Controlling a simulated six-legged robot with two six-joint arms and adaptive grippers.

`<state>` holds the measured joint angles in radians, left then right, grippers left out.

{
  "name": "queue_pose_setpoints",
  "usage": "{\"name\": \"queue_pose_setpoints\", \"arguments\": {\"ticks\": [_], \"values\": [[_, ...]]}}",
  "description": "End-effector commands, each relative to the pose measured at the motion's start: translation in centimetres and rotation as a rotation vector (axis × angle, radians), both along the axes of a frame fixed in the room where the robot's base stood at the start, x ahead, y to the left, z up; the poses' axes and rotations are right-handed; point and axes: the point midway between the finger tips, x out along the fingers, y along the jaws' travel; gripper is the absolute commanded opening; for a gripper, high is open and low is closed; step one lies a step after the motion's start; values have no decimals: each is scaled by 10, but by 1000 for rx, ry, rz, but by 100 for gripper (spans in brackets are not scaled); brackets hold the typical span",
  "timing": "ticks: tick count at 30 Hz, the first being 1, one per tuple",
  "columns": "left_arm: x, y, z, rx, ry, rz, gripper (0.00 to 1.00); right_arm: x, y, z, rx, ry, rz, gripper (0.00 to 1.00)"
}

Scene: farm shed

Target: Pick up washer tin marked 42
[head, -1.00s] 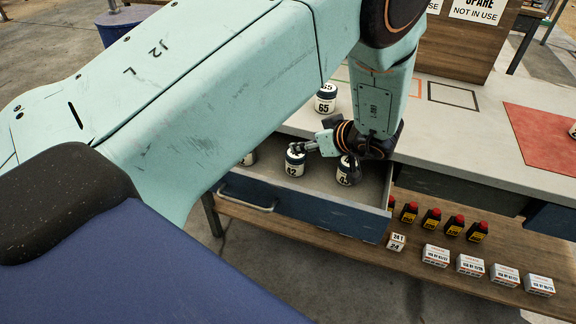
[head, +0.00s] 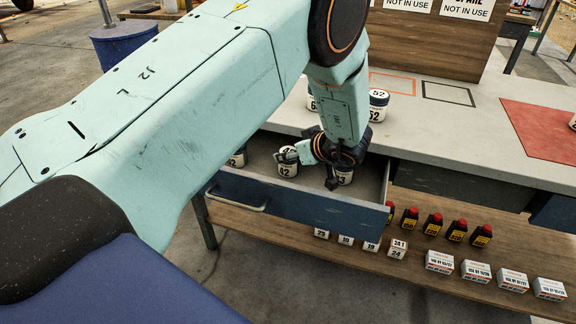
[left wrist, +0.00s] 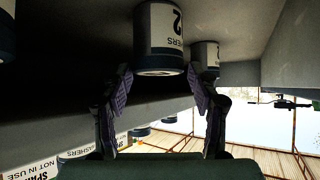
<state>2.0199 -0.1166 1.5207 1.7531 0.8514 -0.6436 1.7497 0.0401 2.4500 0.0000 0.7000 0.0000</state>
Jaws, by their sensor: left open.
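The washer tin marked 42 (head: 287,169), white-labelled with a dark lid, stands in the open drawer (head: 300,203). My left gripper (head: 308,171) is in the drawer beside it, fingers apart: one by the tin's top, the other in front of a neighbouring tin ending in 3 (head: 345,176). The left wrist view is upside down. Contact cannot be told. My right gripper is out of view.
Another tin (head: 238,158) stands at the drawer's left. Dark red-capped bottles (head: 433,224) and small boxes (head: 475,271) line the shelf below. A red mat (head: 545,130) lies right.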

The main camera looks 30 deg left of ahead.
Motion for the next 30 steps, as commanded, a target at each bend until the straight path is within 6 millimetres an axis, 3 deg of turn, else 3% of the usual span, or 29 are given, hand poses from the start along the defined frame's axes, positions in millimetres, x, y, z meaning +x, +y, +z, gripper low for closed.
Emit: {"name": "queue_pose_setpoints", "arguments": {"ticks": [11,25,30], "values": [[4,8,-6,1,0,-1,60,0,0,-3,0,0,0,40],[3,8,-7,0,0,-1,20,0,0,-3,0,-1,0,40],[3,8,-6,0,0,-1,19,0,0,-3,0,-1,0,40]]}}
